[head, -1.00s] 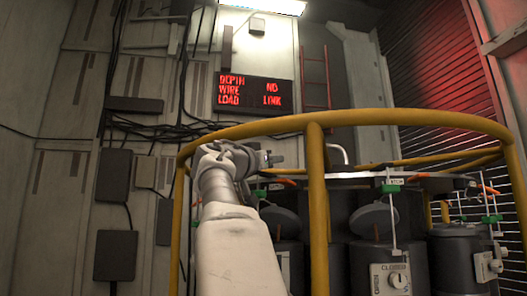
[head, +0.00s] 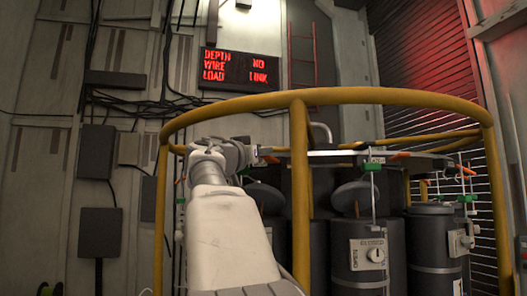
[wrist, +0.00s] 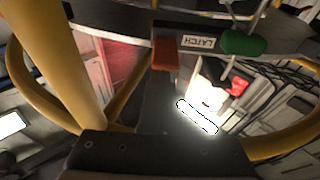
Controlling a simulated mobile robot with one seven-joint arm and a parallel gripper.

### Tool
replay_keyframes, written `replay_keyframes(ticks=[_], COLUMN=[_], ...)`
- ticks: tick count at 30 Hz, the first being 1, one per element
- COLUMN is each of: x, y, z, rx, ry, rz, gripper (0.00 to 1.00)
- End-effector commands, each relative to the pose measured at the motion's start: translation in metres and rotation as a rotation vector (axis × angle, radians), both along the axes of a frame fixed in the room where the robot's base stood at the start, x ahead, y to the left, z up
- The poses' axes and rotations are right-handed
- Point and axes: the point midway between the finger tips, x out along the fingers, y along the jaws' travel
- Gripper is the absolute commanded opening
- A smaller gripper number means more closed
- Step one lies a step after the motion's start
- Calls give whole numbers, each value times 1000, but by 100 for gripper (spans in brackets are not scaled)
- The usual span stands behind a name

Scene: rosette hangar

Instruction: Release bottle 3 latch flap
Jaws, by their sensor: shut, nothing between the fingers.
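My gripper shows in the wrist view (wrist: 155,98) as a dark, shut, empty shape rising from the wrist block. Its tip is just below an orange flap (wrist: 165,53); I cannot tell whether they touch. A white "LATCH" label (wrist: 198,43) and a green part (wrist: 243,42) sit to the flap's right. In the head view my gripper (head: 264,154) is left of the front yellow post, near an orange flap (head: 281,149). Dark bottles stand below the ring, a middle one (head: 350,270) and a right one (head: 437,250). No bottle number is readable.
A yellow guard rail (head: 400,97) with a front post (head: 300,190) circles the bottles; it also passes close on the left in the wrist view (wrist: 60,60). A dark rack plate (head: 330,158) lies inside it. Cables and a red-lettered sign (head: 237,68) are on the back wall.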

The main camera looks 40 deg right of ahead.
Motion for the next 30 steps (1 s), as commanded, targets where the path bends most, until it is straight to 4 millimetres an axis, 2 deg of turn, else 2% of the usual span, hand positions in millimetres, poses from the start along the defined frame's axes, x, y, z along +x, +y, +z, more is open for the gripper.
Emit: replay_keyframes(ticks=[30], x=[0], y=[2], z=[-12], rx=[-101], ry=[-29], rz=[1], gripper=[0])
